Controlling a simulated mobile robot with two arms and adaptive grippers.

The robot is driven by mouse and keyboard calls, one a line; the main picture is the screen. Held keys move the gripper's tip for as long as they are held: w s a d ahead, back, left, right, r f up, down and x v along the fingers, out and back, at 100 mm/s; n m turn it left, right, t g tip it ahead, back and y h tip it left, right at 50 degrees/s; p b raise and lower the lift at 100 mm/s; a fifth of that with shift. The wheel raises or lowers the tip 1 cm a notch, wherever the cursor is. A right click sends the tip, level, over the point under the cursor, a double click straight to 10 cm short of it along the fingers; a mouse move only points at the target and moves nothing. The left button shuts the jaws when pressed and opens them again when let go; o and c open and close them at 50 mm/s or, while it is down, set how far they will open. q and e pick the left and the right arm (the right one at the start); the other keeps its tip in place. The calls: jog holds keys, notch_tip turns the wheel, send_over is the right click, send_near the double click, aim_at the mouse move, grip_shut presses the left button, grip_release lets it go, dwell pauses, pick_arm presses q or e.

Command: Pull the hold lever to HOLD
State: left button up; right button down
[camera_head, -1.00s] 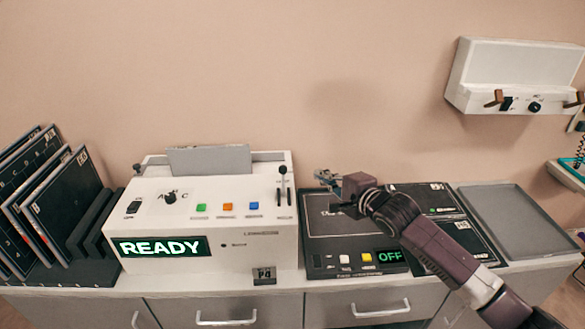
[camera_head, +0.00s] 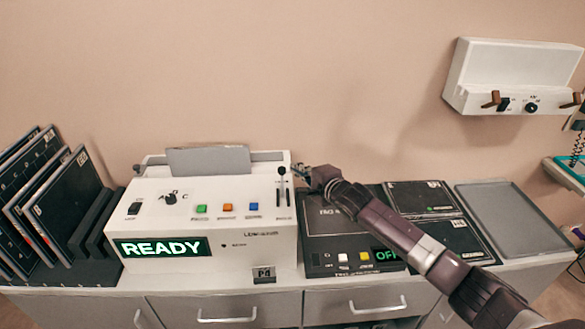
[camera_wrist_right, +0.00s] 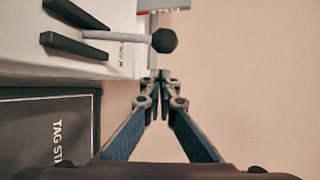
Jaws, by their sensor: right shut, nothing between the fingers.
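The hold lever (camera_head: 282,184) stands upright in its slot at the right end of the white console's (camera_head: 240,242) top; it has a pale shaft and a round black knob. In the right wrist view the lever's knob (camera_wrist_right: 164,41) is just beyond and slightly left of the fingertips. My right gripper (camera_head: 302,171) is shut and empty, just right of the lever in the head view. In the right wrist view the tips of my right gripper (camera_wrist_right: 159,76) meet; I see no contact with the lever. The console display reads READY. My left gripper is not in view.
A dark panel (camera_head: 325,222) with an OFF display lies right of the console, under my right arm. Dark plates stand in a rack (camera_head: 90,225) at left. A grey tray (camera_head: 497,215) lies at right. A white unit (camera_head: 510,75) hangs on the wall.

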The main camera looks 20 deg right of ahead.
jog(key=shift+s+a+r+p, duration=0.2)
jog(key=shift+s+a, duration=0.15)
jog(key=shift+a, duration=0.15)
jog(key=shift+s+a+r+p, duration=0.2)
jog(key=shift+s+a, duration=0.15)
jog(key=shift+a, duration=0.2)
jog(key=shift+f, duration=0.1)
